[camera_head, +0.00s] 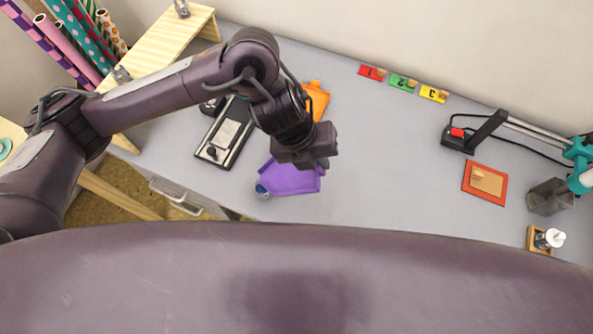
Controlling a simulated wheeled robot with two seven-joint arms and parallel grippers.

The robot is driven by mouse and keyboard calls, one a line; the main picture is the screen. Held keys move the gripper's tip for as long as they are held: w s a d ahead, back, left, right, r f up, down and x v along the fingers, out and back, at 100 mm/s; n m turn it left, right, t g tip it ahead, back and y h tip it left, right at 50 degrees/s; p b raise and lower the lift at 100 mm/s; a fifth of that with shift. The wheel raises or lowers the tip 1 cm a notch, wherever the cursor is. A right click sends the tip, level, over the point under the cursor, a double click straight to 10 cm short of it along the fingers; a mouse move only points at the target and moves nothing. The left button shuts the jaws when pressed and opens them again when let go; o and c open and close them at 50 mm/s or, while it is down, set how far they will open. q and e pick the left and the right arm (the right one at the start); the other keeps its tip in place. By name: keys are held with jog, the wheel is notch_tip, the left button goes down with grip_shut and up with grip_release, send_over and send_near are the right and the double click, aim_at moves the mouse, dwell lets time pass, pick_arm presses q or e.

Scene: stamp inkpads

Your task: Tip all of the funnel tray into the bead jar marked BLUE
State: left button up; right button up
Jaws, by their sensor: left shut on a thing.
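A purple tray (290,181) with a narrow end pointing left, which looks like the funnel tray, is near the front edge of the desk. My left gripper (314,166) is over its right end and shut on it; the gripper hides part of that end. A small round blue-grey thing (262,190), possibly the bead jar, is at the tray's narrow left end. I cannot read any mark on it, nor tell whether the tray touches it. No beads can be made out. My right gripper is not in view.
A black-and-silver device (223,138) and an orange item (317,98) lie close behind my left arm. The desk's middle is clear.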

pick_arm(q)
jog(key=shift+d+f+y+p, duration=0.1)
jog(key=shift+d+y+p, duration=0.55)
jog(key=shift+p, duration=1.15)
jog(key=shift+d+f+y+p, duration=0.1)
jog(key=shift+d+y+p, duration=0.1)
jog(key=shift+y+p, duration=1.15)
jog(key=p, duration=0.2)
jog(key=shift+d+f+p, duration=0.25)
jog(key=shift+f+p, duration=0.1)
jog(key=shift+p, duration=0.05)
